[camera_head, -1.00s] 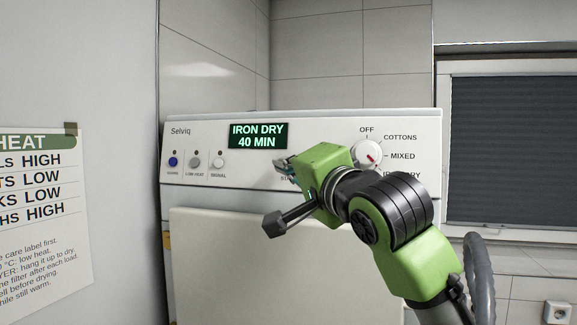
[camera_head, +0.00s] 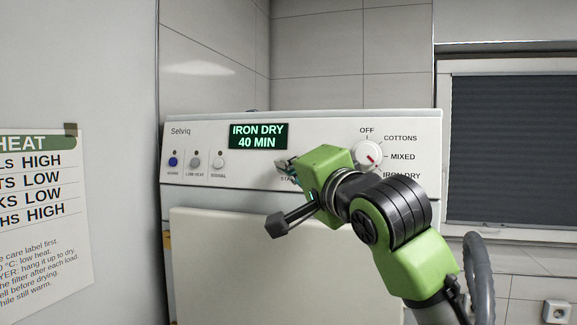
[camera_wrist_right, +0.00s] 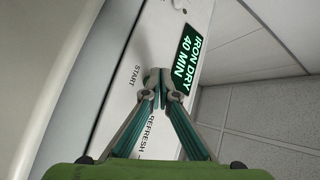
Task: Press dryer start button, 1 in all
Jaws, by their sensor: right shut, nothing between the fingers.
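The dryer's white control panel (camera_head: 335,125) faces me, with a lit display (camera_head: 258,136) reading IRON DRY 40 MIN. A START label (camera_wrist_right: 135,75) shows in the right wrist view; in the head view it is partly covered by my right gripper. The start button itself is hidden behind the fingertips. My right gripper (camera_head: 284,165) is shut and empty, with its tips at the panel just below the display. In the wrist view its closed fingertips (camera_wrist_right: 158,80) are beside the START label; I cannot tell whether they touch the button. My left gripper is out of view.
A program dial (camera_head: 368,155) is right of my gripper, its labels partly covered by my arm. Three small buttons, blue (camera_head: 173,162), grey (camera_head: 195,163) and white (camera_head: 218,163), are at left. A REFRESH label (camera_wrist_right: 151,135) is near the fingers. A care sign (camera_head: 40,220) hangs at left.

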